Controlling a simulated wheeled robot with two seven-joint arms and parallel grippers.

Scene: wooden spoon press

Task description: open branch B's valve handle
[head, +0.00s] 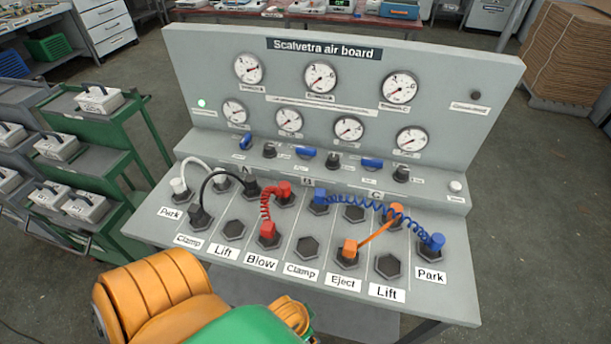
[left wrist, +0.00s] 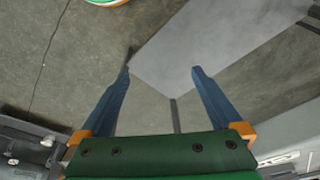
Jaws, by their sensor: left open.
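The grey air board (head: 430,75), titled "Scalvetra air board", has a row of blue valve handles on its lower ledge. The middle blue handle (head: 306,153), above the small "B" plate (head: 307,181), lies crosswise. The right blue handle (head: 372,163), above the "C" plate (head: 375,195), also lies crosswise. The left blue handle (head: 245,142) stands at a steeper angle. My left gripper (left wrist: 162,72) is open and empty in the left wrist view, above the floor. In the head view its arm shows at the bottom left, in front of the board; its fingertips are hidden there. My right gripper is not in view.
White, black, red, blue and orange hoses join hexagonal ports on the sloping panel, with a red plug (head: 268,231) and a blue plug (head: 433,241) standing up. Black knobs (head: 333,161) sit between the handles. A green cart (head: 105,130) stands at left. Space above the panel is clear.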

